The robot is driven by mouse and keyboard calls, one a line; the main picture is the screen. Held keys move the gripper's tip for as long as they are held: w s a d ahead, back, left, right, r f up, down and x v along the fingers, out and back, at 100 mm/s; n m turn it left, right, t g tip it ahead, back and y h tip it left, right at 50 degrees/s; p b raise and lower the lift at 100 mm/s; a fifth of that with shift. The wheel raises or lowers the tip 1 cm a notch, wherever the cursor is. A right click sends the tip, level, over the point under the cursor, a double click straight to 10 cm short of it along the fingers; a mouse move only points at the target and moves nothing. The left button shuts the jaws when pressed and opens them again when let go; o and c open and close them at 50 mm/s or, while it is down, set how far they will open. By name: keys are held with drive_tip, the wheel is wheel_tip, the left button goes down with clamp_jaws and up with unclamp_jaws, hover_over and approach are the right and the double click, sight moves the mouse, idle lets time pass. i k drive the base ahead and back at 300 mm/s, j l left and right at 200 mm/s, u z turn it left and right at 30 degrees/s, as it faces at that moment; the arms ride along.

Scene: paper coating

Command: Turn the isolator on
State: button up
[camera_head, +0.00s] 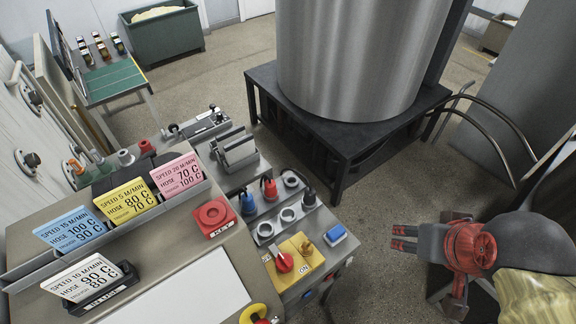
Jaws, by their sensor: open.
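A yellow switch plate (298,254) sits on the sloped end of the grey control bench, low in the middle of the head view. It carries a rotary knob with a red base and a pale handle (284,261), and a small brass-coloured knob or key (305,247). The word ON shows by the plate's lower edge. This plate looks like the isolator, but I cannot be sure. My gripper (403,238) is at the right, its dark, red-marked fingers pointing left. It is open and empty, clear of the bench and to the right of the plate.
A blue block (335,235) sits right of the plate. Round holders (287,216) with red and blue-dark bottles stand behind it. A red KEY block (211,216) and coloured cards (125,199) are left. A dark stand (260,76) carries a steel drum (360,55).

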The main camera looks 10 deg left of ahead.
sight(283, 261)
drive_tip(key=u, duration=1.3)
